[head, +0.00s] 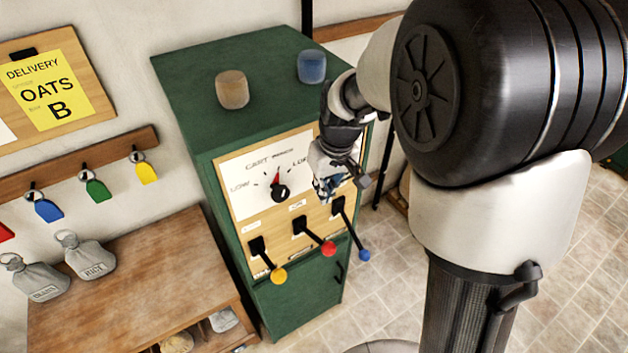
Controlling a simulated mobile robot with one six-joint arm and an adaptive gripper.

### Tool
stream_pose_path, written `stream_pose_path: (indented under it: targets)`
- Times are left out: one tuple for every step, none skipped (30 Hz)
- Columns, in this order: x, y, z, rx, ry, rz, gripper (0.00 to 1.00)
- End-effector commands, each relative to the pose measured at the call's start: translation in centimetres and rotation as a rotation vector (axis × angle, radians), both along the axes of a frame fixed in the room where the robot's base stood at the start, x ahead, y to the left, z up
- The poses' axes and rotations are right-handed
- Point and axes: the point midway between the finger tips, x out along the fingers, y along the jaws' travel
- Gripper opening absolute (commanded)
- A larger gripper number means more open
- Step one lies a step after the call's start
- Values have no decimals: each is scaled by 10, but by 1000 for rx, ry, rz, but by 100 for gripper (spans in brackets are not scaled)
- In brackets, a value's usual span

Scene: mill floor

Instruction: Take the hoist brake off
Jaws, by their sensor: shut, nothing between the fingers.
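A green cabinet (180,85) carries three levers on its wooden front panel. The lever with the yellow knob (278,276) is at the left, the red-knobbed lever (328,248) in the middle, and the blue-knobbed lever (363,255) at the right. All three slope outward and down. Small labels above them are too small to read, so I cannot tell which is the hoist brake. My gripper (328,188) is shut and empty, close to the panel above the blue lever's slot. It hides the right part of the dial plate.
A dial (280,192) with a red pointer sits above the levers. Beige (232,89) and blue (311,66) cylinders stand on the cabinet. A wooden bench (130,285) with labelled sacks is at the left, beneath hanging coloured tags. Tiled floor is clear before the cabinet.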

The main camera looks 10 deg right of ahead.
Motion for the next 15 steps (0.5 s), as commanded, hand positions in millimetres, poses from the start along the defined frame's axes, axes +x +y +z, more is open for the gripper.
stream_pose_path:
  targets:
    - [0,0,0,1,1,0,0]
    - [1,0,-1,1,1,0,0]
    - [1,0,-1,0,1,0,0]
    - [0,0,-1,0,1,0,0]
    - [0,0,-1,0,1,0,0]
    - [0,0,-1,0,1,0,0]
    - [0,0,-1,0,1,0,0]
    - [0,0,-1,0,1,0,0]
    - [0,0,-1,0,1,0,0]
    - [0,0,-2,0,1,0,0]
    - [0,0,-3,0,2,0,0]
    - [0,0,-5,0,3,0,0]
    - [1,1,-8,0,3,0,0]
    - [1,1,-11,0,4,0,0]
    - [2,1,-17,0,4,0,0]
